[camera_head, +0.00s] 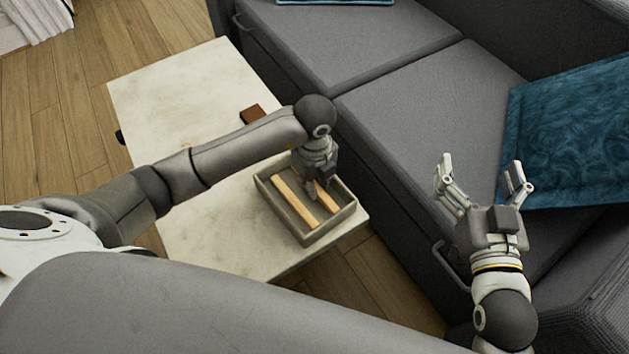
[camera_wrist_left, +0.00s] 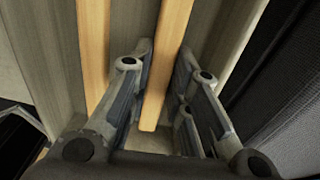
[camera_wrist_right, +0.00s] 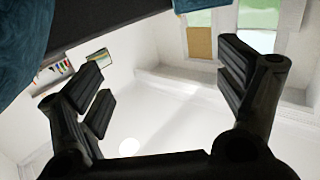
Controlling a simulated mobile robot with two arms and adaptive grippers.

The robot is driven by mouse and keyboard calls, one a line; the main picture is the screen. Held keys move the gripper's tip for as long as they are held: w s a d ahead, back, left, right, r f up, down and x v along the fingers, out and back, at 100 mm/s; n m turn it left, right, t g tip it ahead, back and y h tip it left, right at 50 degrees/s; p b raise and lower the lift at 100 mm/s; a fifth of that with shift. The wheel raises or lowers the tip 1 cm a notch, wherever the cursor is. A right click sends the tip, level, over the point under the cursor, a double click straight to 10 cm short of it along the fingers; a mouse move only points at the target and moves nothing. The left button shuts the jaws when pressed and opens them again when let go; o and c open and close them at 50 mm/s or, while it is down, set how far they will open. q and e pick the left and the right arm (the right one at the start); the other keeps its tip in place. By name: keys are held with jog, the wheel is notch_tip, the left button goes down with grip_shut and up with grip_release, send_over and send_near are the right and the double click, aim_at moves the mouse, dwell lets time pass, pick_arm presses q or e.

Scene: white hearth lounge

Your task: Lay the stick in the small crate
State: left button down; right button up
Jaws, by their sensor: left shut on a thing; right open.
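The small crate (camera_head: 264,203) is a grey open box on the pale stone table, near its front right edge. One light wooden stick (camera_head: 293,203) lies lengthwise inside it. A second wooden stick (camera_head: 328,200) lies alongside, also within the crate walls; I cannot tell if it touches the floor. My left gripper (camera_head: 318,188) reaches down into the crate and is shut on this second stick. In the left wrist view the held stick (camera_wrist_left: 166,60) runs between the fingers, with the other stick (camera_wrist_left: 93,50) to its left, apart. My right gripper (camera_head: 480,170) is open and empty above the sofa.
The stone table (camera_head: 175,90) is mostly bare, with a small brown block (camera_head: 252,114) beyond the left arm. The grey sofa (camera_head: 400,95) stands close along the table's right side. A teal cushion (camera_head: 565,135) lies on it at right.

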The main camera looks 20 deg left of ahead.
pick_arm(q)
jog(key=c, duration=1.3)
grip_release()
jog(key=shift+c, duration=0.2)
